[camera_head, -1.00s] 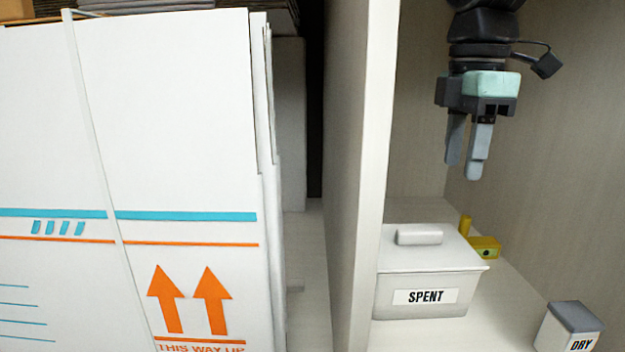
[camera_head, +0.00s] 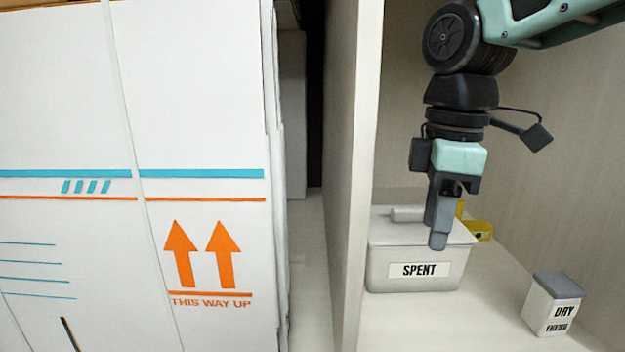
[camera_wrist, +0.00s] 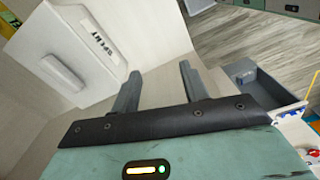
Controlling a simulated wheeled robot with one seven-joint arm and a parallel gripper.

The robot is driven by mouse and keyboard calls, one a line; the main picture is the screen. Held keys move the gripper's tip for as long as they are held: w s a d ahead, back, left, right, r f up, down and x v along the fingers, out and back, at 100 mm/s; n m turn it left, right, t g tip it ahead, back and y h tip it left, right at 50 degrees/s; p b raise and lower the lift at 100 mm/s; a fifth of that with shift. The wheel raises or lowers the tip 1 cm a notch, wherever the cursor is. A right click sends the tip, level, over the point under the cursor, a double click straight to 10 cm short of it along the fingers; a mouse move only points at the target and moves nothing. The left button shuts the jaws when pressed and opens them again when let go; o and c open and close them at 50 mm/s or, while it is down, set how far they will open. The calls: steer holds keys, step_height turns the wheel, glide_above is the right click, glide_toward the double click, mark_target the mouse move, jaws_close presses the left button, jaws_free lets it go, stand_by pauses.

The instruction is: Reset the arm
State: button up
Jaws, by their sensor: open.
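My gripper (camera_head: 437,228) hangs from my arm and points down inside the right locker compartment. In the head view it overlaps the front of a white lidded box labelled SPENT (camera_head: 385,270). In the wrist view my gripper (camera_wrist: 157,90) shows its two grey fingers apart with nothing between them. The SPENT box (camera_wrist: 85,55) lies to the upper left there, with its raised lid handle turned sideways. I cannot tell the exact gap between the fingers and the box.
A small white box labelled DRY (camera_head: 552,307) stands right on the shelf. A yellow object (camera_head: 480,232) sits behind the SPENT box. A pale divider panel (camera_head: 352,180) separates this compartment from a large white carton (camera_head: 80,130). The wrist view shows a grey open bin (camera_wrist: 255,90).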

steer(key=s+f+m+b, duration=0.2)
steer(key=s+f+m, duration=0.1)
steer(key=s+f, duration=0.5)
steer(key=s+a+f+m+b, duration=0.1)
steer(key=s+f+m, duration=0.3)
steer(key=s+f, duration=0.4)
step_height(320, 180, down, 4)
steer(key=shift+a+f+b, duration=0.25)
steer(key=shift+a+b, duration=0.05)
steer(key=shift+b, duration=0.55)
